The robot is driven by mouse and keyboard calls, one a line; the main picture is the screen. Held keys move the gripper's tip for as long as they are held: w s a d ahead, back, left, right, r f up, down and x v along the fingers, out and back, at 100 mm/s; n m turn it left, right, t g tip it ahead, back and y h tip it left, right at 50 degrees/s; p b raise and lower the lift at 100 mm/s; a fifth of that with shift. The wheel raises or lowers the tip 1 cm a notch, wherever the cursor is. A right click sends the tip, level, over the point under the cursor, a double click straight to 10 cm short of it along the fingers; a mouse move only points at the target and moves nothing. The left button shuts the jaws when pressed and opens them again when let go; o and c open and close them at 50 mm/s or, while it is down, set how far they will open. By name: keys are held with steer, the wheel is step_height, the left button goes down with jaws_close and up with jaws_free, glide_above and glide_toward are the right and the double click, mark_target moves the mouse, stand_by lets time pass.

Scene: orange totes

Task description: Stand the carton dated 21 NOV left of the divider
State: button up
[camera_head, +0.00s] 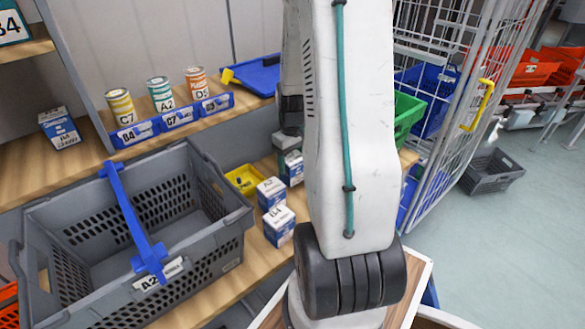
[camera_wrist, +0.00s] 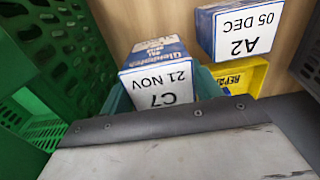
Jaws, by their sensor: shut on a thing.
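The carton dated 21 NOV (camera_wrist: 160,78), white and blue and marked C7, is between the teal fingers of my gripper (camera_wrist: 160,98) in the wrist view. My gripper is shut on it. In the head view the held carton (camera_head: 292,168) shows below my gripper (camera_head: 290,142), partly hidden by my arm. I cannot tell whether it is clear of the bench. A grey basket (camera_head: 225,175) stands at the left with a blue bar (camera_head: 130,215) across its top, splitting the opening into a left and a right part; this may be the divider. I see no carton inside the basket.
Carton A2, 05 DEC (camera_wrist: 242,30), also in the head view (camera_head: 271,193), stands close beside the held one. Carton A4 (camera_head: 279,227) is nearer. A yellow bin (camera_head: 243,179) lies between basket and cartons. A green crate (camera_head: 408,115) is behind my arm. Cans stand on the shelf.

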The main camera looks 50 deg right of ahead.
step_height(320, 180, up, 24)
steer(key=shift+r, duration=0.2)
